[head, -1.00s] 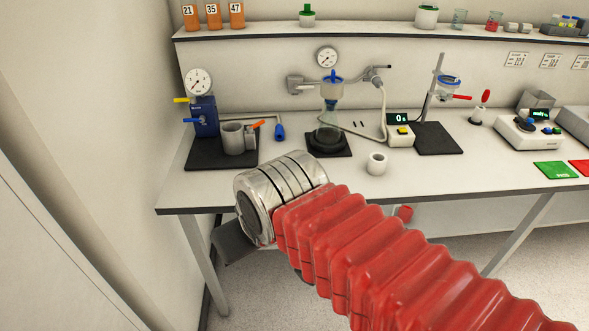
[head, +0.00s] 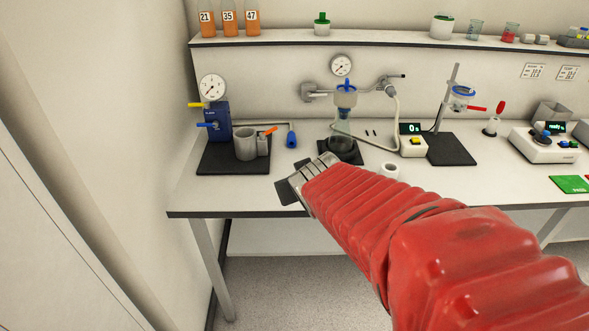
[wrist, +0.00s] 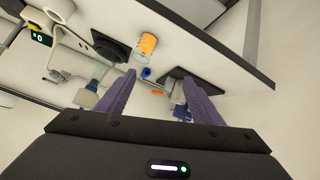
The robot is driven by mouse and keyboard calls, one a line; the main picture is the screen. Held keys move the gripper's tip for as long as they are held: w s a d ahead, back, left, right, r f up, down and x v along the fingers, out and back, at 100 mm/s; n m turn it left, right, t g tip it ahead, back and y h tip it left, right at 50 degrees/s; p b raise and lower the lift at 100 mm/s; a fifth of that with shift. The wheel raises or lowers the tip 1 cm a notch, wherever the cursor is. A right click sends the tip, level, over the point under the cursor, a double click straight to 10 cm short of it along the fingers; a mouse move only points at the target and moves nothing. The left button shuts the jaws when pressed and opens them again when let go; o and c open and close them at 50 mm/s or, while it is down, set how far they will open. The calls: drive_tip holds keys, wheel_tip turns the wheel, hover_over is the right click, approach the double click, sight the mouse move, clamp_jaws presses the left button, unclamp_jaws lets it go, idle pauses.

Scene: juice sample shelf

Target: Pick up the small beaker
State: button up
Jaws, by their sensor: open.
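A small cup-like container with orange contents (wrist: 148,45) stands on the bench in the wrist view, beyond my fingertips and between two black pads; it is probably the small beaker. In the head view my arm hides that spot. My gripper (wrist: 159,80) has its two purple fingers spread with nothing held between them. In the head view only a dark part of my gripper (head: 288,191) shows, at the bench's front edge. Two other beakers, one clear (head: 475,30) and one with red contents (head: 511,33), stand on the shelf.
A filter flask (head: 343,125) stands on a black base behind my gripper. A blue pump (head: 217,122) with a grey cup (head: 245,143) is to the left. A white cup (head: 390,170) is partly hidden by my arm. The front left of the bench (head: 230,190) is clear.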

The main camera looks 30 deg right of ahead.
drive_tip(key=w+d+f+t, duration=0.1)
drive_tip(key=d+f, duration=0.1)
drive_tip(key=d, duration=0.1)
drive_tip(key=w+d+f+t+y, duration=0.1)
drive_tip(key=d+f, duration=0.2)
drive_tip(key=d+f+t+y, duration=0.1)
drive_tip(key=d+f, duration=0.1)
drive_tip(key=d, duration=0.2)
drive_tip(key=shift+w+d+f+n+t, duration=0.1)
drive_tip(key=shift+w+f+n+t, duration=0.2)
drive_tip(key=shift+w+f+t, duration=0.1)
drive_tip(key=shift+s+f+t+y, duration=0.3)
drive_tip(key=shift+f+y, duration=0.15)
drive_tip(key=shift+y, duration=0.15)
